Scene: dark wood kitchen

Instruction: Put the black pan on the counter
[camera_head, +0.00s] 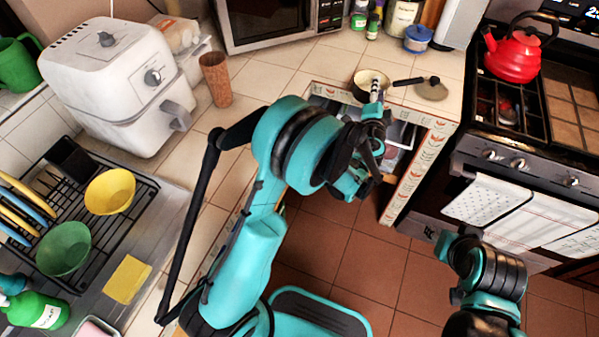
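A small round pan (368,79) with a pale inside and a dark rim is at the back right, by the counter edge above an open drawer. A dark handle (408,82) shows to its right, over a round brownish disc (432,91); I cannot tell which it belongs to. My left gripper (376,90) is at the near side of the pan, its narrow fingers overlapping the rim. Whether they grip it is too small to tell. My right arm is low at the right, its gripper (446,245) away from the counter, fingers unclear.
The open drawer (400,133) lies below the counter (268,78). A red kettle (518,55) stands on the stove (560,95) at right. A white air fryer (115,80), a brown cup (215,79) and a microwave (275,22) stand left and behind. Counter between cup and pan is clear.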

